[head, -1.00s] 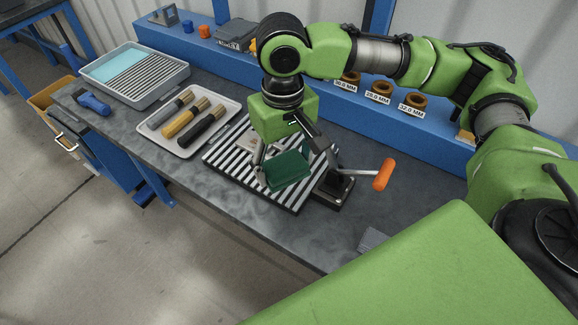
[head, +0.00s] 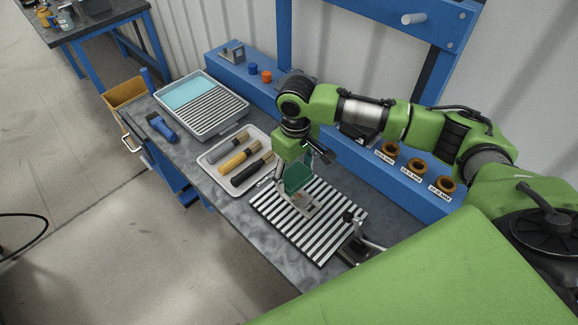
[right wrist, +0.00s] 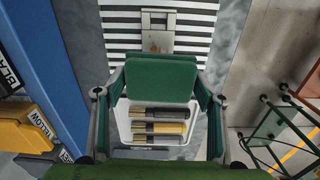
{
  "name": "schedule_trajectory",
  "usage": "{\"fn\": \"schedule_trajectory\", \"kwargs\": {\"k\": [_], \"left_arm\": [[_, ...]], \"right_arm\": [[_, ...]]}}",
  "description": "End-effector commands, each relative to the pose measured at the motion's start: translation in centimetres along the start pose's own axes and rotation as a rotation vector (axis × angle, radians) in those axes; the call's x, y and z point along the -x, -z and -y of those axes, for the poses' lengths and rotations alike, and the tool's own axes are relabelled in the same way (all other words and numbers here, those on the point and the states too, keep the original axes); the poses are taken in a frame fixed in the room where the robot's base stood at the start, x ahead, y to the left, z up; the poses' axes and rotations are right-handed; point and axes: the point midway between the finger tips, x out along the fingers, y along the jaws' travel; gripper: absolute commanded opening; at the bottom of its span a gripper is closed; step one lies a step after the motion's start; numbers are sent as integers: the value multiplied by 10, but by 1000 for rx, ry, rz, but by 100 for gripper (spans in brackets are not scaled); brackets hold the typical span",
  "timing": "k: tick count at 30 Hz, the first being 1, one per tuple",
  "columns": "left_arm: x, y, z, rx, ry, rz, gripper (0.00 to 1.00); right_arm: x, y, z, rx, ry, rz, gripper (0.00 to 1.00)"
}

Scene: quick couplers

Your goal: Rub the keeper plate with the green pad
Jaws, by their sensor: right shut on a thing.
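My right gripper (head: 300,190) is shut on the green pad (head: 298,177), above the black-and-white slatted mat (head: 275,213). In the right wrist view the green pad (right wrist: 160,78) sits between the two fingers. A small greyish-beige plate, seemingly the keeper plate (head: 307,206), lies on the slats close to the pad and gripper fingertips. The plate also shows beyond the pad in the right wrist view (right wrist: 158,40). I cannot tell whether pad and plate touch. My left gripper is not in view.
A grey tub (head: 243,106) with a blue part and a ribbed part stands behind. A metal clamp (head: 352,240) stands at the mat's right. A blue-handled tool (head: 160,127) lies near the bench edge.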

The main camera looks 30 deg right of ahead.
Motion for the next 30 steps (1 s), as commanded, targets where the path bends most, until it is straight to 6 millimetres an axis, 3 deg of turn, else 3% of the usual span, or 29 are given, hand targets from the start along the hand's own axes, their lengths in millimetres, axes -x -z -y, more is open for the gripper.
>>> {"fn": "schedule_trajectory", "kwargs": {"k": [3, 17, 25, 30], "left_arm": [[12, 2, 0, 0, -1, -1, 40], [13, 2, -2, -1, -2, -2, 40], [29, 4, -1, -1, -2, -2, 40], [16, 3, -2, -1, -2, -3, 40]], "right_arm": [[0, -2, -5, 16, 2, 2, 41], [-2, -2, -7, 23, 0, 0, 41], [1, -2, -6, 22, 2, 2, 41], [-24, -2, -7, 22, 0, 1, 41]]}}
